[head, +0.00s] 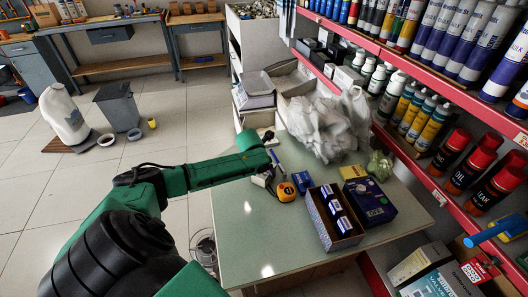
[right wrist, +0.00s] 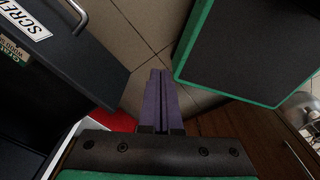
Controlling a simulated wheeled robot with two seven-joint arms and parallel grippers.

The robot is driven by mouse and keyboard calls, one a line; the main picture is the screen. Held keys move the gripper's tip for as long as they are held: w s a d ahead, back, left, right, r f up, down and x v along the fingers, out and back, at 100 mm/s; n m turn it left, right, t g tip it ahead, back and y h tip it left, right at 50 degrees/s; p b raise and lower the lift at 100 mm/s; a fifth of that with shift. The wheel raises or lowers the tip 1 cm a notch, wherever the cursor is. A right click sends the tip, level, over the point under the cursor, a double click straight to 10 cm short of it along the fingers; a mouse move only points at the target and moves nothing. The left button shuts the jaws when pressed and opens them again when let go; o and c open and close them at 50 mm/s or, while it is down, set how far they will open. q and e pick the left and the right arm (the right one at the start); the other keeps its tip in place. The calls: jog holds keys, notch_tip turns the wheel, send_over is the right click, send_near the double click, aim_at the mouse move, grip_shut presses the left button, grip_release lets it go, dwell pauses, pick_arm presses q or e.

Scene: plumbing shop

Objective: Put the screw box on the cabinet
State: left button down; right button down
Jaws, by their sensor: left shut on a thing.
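My left gripper (head: 276,163) is low over the back left of the table, at the end of the green arm. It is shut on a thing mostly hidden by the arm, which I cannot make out. In the right wrist view, a dark box or drawer front (right wrist: 65,60) with a handle and a white label beginning "SCRE" is at the upper left. I cannot tell whether it is the screw box. My right gripper (right wrist: 155,75) shows two purple fingers close together, with nothing seen between them. I cannot pick out the cabinet with certainty.
The table (head: 238,236) holds an open carton (head: 319,220) of blue packs, a blue-and-yellow box (head: 370,202), a small blue box (head: 302,182), a tape measure (head: 286,192) and plastic bags (head: 328,125). Red-edged shelves (head: 425,70) crowd the right. The table's front left is clear.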

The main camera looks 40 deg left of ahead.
pick_arm(q)
notch_tip(320, 180, up, 20)
jog(key=s+d+f+n+g, duration=0.4)
jog(key=d+n, duration=0.7)
jog(key=n, duration=0.6)
jog(key=s+d+f+n+g, duration=0.5)
jog(key=s+d+f+n, duration=0.3)
jog(key=n, duration=0.9)
jog(key=s+d, duration=0.2)
jog(key=d, duration=0.1)
jog(key=shift+s+f+h, duration=0.15)
jog(key=shift+f+h, duration=0.1)
jog(key=shift+h, duration=0.15)
